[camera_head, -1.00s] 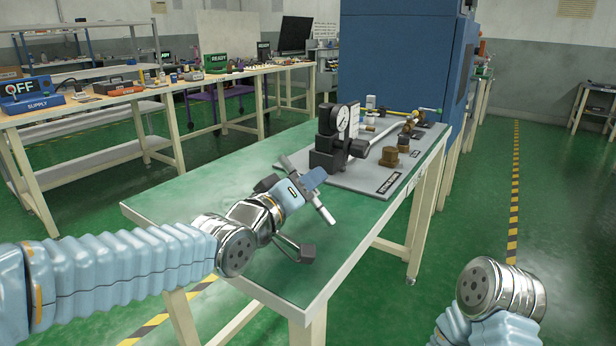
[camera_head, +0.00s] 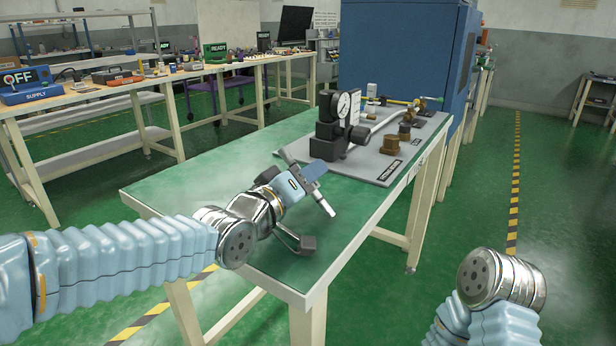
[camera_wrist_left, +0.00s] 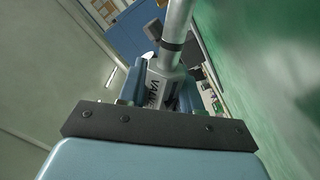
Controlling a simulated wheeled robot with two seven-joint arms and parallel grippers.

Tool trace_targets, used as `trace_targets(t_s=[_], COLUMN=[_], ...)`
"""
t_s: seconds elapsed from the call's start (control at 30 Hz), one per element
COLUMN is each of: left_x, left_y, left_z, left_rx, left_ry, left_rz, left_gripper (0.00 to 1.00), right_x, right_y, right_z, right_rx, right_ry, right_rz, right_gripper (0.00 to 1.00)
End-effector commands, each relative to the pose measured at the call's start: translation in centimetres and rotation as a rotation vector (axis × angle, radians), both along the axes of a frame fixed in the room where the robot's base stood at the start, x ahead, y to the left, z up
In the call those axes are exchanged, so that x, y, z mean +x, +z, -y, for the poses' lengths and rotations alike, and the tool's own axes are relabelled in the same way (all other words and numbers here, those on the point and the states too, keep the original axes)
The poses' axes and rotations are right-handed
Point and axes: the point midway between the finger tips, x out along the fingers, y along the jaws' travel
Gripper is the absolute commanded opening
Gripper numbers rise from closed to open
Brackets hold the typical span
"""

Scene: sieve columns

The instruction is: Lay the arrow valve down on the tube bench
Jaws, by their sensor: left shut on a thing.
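My left gripper (camera_head: 311,176) is shut on the arrow valve, over the green top of the tube bench (camera_head: 190,180). The valve is a grey metal tube (camera_head: 326,207) with a body in the middle. In the head view both tube ends stick out past the fingers, and the body is mostly hidden. In the left wrist view the valve body (camera_wrist_left: 166,90) shows lettering and a dark arrow between the fingers, with the tube rising from it, tilted. I cannot tell whether the valve touches the bench. My right gripper is out of view; only part of the right arm shows.
A grey board (camera_head: 374,170) with a black gauge unit (camera_head: 333,125) and brown fittings (camera_head: 389,145) lies on the bench beyond the valve. The bench top left of my gripper is clear. A blue cabinet (camera_head: 400,60) stands behind. A side table with an OFF supply box (camera_head: 28,84) is at left.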

Motion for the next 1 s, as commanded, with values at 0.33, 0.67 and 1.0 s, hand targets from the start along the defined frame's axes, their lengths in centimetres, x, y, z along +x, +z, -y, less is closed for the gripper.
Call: trace_targets(t_s=[0.33,0.67,1.0], left_x=[0.00,0.01,0.00], left_y=[-0.22,-0.42,-0.37], left_z=[-0.02,-0.03,-0.02], left_rx=[0.000,0.000,0.000], left_ry=[0.001,0.001,0.000], left_rz=[0.001,0.001,0.000], left_gripper=[0.00,0.00,0.63], right_x=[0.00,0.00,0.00], right_y=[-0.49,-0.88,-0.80], right_z=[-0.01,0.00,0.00], right_rx=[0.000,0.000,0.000], right_ry=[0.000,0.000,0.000], right_rz=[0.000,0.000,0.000], right_gripper=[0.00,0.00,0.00])
